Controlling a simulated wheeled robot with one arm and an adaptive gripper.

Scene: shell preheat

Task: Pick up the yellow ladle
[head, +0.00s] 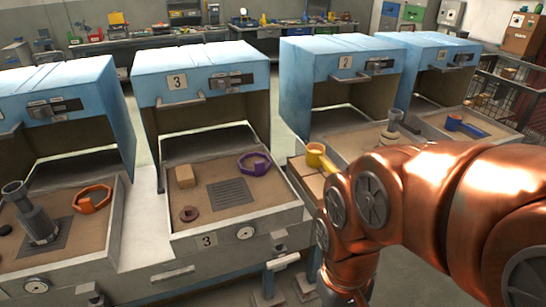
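The yellow ladle (316,154) is right of centre in the head view. Its round cup and a short part of its handle show. It is over a bin with tan contents, between the number 3 station and the number 2 station; I cannot tell exactly what it rests on. My copper arm crosses the right side in front of it, and part of the area beside the ladle is hidden. My gripper is not in view; the arm runs down out of the bottom of the picture.
Blue-hooded stations stand in a row. The number 3 tray (182,231) holds a tan block (185,176), a purple ring (254,164) and a brown disc (189,214). A blue ladle (467,126) lies right, near a wire cage (502,90).

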